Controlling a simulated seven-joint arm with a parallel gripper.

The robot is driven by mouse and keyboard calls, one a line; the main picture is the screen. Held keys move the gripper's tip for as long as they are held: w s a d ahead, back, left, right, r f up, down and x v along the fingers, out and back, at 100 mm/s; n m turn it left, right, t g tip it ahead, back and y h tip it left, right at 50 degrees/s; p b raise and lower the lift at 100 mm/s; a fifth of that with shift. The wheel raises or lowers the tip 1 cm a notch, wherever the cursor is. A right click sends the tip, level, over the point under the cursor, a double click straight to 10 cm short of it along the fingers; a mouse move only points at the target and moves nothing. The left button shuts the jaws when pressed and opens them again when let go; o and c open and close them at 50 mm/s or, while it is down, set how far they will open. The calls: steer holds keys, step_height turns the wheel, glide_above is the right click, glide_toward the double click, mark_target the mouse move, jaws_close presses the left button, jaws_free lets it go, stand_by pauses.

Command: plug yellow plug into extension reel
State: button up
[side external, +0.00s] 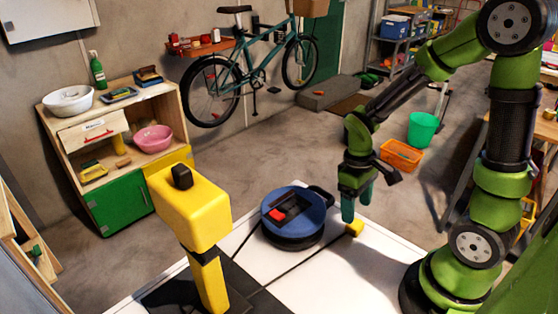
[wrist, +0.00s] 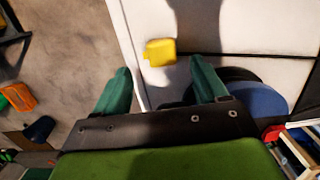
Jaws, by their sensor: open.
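The yellow plug (side external: 354,228) lies on the white work surface, near its far edge. It also shows in the wrist view (wrist: 160,52), ahead of and between the fingertips, apart from them. The extension reel (side external: 293,216) is a round blue and black reel with a red part on top, lying left of the plug in the side view. Its blue rim shows at the right in the wrist view (wrist: 262,102). My gripper (side external: 352,202) is above the surface next to the plug. In the wrist view its two green fingers (wrist: 160,82) stand apart with nothing between them.
A large yellow post-like object (side external: 192,208) stands in the left foreground. Dark seams cross the white work surface (side external: 325,277). An orange crate (side external: 401,155) and a green bucket (side external: 422,129) stand on the floor behind. The surface in front of the plug is clear.

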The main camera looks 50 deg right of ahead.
mark_target(355, 223)
steer(key=shift+f, duration=0.15)
steer(key=shift+s+a+f, duration=0.1)
steer(key=shift+s+f, duration=0.1)
steer(key=shift+f, duration=1.1)
steer(key=shift+s+a+f, duration=0.1)
steer(key=shift+s+f, duration=0.05)
steer(key=shift+f, duration=1.15)
steer(key=c, duration=1)
